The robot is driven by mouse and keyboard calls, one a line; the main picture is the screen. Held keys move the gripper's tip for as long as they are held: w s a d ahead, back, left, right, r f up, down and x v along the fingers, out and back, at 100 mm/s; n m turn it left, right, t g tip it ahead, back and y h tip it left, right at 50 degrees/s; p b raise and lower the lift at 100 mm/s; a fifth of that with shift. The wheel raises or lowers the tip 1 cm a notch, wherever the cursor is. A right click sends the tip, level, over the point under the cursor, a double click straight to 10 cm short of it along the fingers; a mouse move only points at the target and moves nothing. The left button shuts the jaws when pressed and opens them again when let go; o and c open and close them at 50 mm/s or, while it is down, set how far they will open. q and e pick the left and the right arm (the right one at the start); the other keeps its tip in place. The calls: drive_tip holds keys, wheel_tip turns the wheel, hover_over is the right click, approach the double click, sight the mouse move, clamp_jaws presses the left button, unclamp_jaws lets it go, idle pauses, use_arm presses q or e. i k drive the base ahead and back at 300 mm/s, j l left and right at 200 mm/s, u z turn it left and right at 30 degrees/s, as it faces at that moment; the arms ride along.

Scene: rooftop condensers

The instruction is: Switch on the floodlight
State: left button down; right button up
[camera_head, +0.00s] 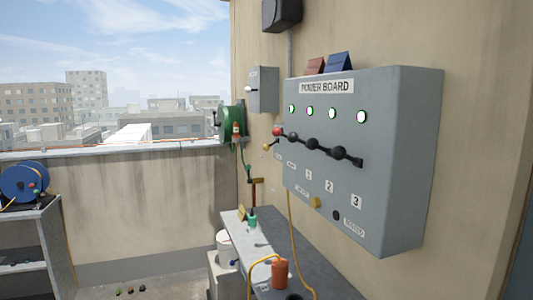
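A grey power board (415,150) hangs on the beige wall at the right, labelled "POWER BOARD". Several pale, green-rimmed lamps (335,113) run across its front. Below them is a row of black knobs (311,144), with a red knob (277,131) at the left end. Number labels 1, 2 and 3 sit under the row; other labels are too small to read. A dark housing (281,13) high on the wall, cut by the top edge, may be the floodlight; I see no glow on it. Neither of my grippers is in view.
A small grey box (263,90) with a pale knob and a green reel (229,122) are on the wall. Below the board, a grey bench (235,225) holds an orange container (279,272) and cable. A shelf (52,225) with a blue reel (25,182) stands left. Floor between looks mostly clear.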

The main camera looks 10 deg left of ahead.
sight(265, 147)
drive_tip(key=i+j+z, duration=0.1)
drive_tip(key=i+j, duration=0.15)
drive_tip(key=i+j+z, duration=0.1)
drive_tip(key=i+j, duration=0.15)
drive_tip(key=j, duration=0.2)
drive_tip(key=i+j+z, duration=0.1)
drive_tip(key=i+j, duration=0.15)
drive_tip(key=j, duration=0.15)
drive_tip(key=i+j+z, duration=0.1)
drive_tip(key=j, duration=0.3)
drive_tip(key=i+j+z, duration=0.1)
drive_tip(key=i+j, duration=0.2)
drive_tip(key=i+j+z, duration=0.1)
drive_tip(key=j, duration=0.45)
drive_tip(key=i+j+z, duration=0.1)
drive_tip(key=i+j, duration=0.15)
drive_tip(key=j, duration=0.2)
drive_tip(key=i+j, duration=0.15)
drive_tip(key=j, duration=0.3)
drive_tip(key=z, duration=0.05)
